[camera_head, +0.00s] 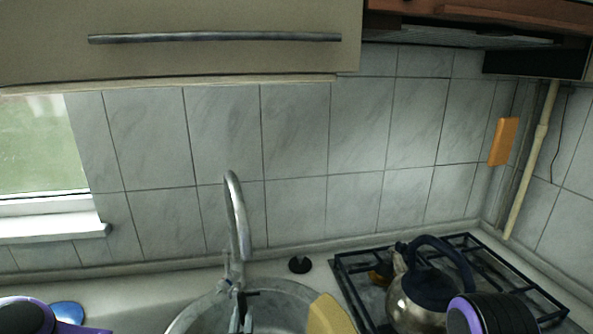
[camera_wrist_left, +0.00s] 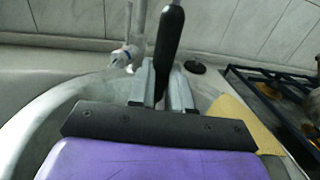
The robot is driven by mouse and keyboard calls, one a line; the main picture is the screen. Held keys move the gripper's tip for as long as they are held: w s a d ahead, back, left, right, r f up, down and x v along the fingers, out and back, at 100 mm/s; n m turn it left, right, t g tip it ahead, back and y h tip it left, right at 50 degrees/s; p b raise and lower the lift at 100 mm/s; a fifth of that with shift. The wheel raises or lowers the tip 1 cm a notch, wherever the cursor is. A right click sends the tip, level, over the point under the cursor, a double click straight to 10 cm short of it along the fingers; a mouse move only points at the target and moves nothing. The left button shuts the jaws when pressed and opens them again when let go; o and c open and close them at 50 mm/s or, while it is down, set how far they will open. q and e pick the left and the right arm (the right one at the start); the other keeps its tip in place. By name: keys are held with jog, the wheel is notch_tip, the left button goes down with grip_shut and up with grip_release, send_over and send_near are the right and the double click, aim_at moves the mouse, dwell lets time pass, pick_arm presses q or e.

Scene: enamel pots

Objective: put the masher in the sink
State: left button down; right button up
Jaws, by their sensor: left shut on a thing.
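The masher shows in the left wrist view as a black handle (camera_wrist_left: 171,38), standing up between the fingers. Its head is hidden below my gripper. My left gripper (camera_wrist_left: 161,88) is shut on this handle, over the sink (camera_wrist_left: 55,112). In the head view the sink (camera_head: 190,315) is at the bottom centre, cut off by the frame edge. A narrow dark shape, apparently the handle (camera_head: 236,317), shows in front of the tap there. My right gripper's fingers are out of view; only a black and purple part of my right arm shows at the lower right.
The curved tap (camera_head: 238,215) rises behind the sink, close to the held handle. A yellow board-like thing (camera_head: 328,316) lies at the sink's right side. A kettle (camera_head: 415,300) stands on the hob (camera_head: 348,268). A black plug-like thing (camera_head: 299,264) lies behind the sink.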

pick_arm(q)
jog(key=c, duration=1)
grip_release()
jog(key=shift+s+r, duration=0.1)
jog(key=shift+s, duration=0.25)
jog(key=s+b, duration=0.1)
jog(key=s, duration=0.2)
jog(key=s+b, duration=0.2)
jog(key=s, duration=0.1)
jog(key=s+b, duration=0.2)
jog(key=s, duration=0.2)
jog(key=shift+d, duration=0.3)
